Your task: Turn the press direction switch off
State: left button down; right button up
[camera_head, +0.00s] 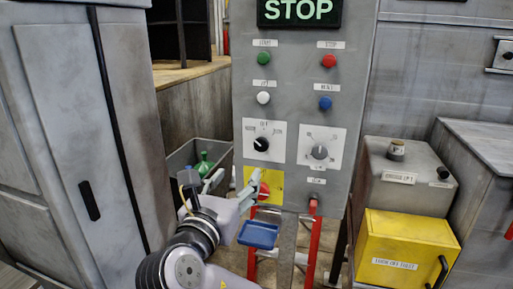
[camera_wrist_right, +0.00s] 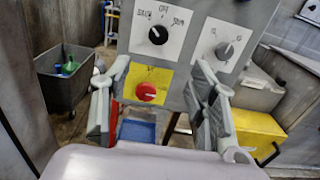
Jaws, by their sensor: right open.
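A black rotary knob (camera_head: 261,144) sits on a white plate with three labels, OFF at the top, on the grey control panel. It shows in the right wrist view too (camera_wrist_right: 158,35). Its white mark points to the upper left in the wrist view, towards the left label. My right gripper (camera_head: 236,180) is open and empty, below this knob and in front of the red knob on the yellow plate. In the right wrist view the red knob (camera_wrist_right: 146,92) appears between its spread fingers (camera_wrist_right: 161,88). Contact cannot be told. My left gripper is out of view.
A grey knob (camera_head: 320,152) is right of the black one. Green, red, white and blue buttons sit above, under a STOP display (camera_head: 299,11). A blue tray (camera_head: 258,235) is below. A grey bin (camera_head: 190,152) stands behind left, a yellow box (camera_head: 402,250) right.

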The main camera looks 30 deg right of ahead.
aim_at(260, 144)
jog(key=p+x, duration=0.3)
jog(key=x, duration=1.4)
jog(key=shift+w+f, duration=0.1)
jog(key=shift+w, duration=0.1)
jog(key=shift+c, duration=0.5)
jog(key=c, duration=1)
jog(key=shift+c, duration=0.2)
